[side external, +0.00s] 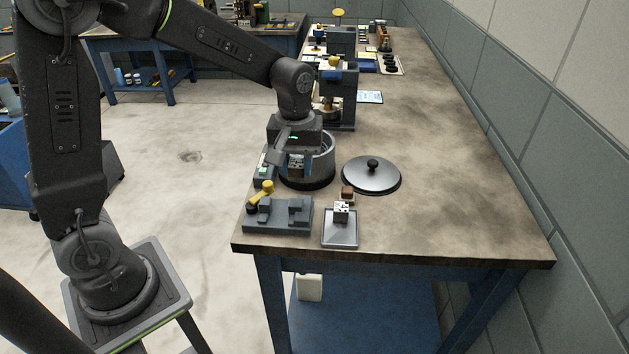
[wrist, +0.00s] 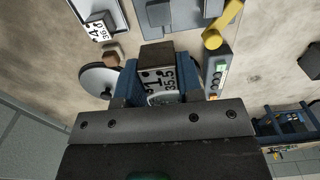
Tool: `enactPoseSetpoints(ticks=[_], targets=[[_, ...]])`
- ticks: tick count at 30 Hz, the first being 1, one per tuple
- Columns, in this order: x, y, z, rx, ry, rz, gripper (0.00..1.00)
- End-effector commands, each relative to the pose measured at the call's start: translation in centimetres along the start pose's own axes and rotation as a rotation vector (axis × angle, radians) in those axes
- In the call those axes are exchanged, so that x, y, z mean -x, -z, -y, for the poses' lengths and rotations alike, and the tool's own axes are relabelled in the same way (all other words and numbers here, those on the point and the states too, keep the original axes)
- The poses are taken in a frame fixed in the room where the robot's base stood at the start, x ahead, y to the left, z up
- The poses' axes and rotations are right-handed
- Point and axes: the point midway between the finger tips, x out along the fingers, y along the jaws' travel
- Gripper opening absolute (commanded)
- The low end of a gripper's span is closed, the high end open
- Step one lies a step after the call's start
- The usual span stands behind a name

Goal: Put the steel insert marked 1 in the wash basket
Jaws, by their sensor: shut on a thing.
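My gripper (side external: 297,168) is shut on the steel insert marked 1. In the wrist view the insert (wrist: 158,78) sits between the blue jaws, its face reading 1 and 35.5, with a brown side above. In the side view my gripper is at the near side of a round, open grey vessel (side external: 322,158) with a dark base. It covers part of the vessel's mouth, so I cannot tell how high the insert is over it. The wash basket itself cannot be made out; the vessel's inside is mostly hidden.
A round lid (side external: 371,176) with a black knob lies right of the vessel. In front stand a grey fixture (side external: 278,216) with a yellow handle and a tray (side external: 341,240) bearing another marked insert (side external: 341,211). A small brown block (side external: 347,193) lies behind that tray. The bench's right side is clear.

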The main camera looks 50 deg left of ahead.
Motion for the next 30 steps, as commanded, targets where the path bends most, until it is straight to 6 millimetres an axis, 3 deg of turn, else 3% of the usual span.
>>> enactPoseSetpoints(ticks=[5, 12, 15, 20, 30], targets=[[0.7, 3.4, 0.0, 0.004, -0.001, -0.001, 0.02], [1.0, 11.1, -0.5, 0.004, -0.001, 0.000, 0.02], [1.0, 13.4, -0.4, 0.003, -0.001, -0.001, 0.02], [0.4, 15.3, -0.2, 0.000, -0.001, 0.001, 0.02], [-4.9, 15.4, -0.2, 0.000, -0.001, 0.001, 0.02]])
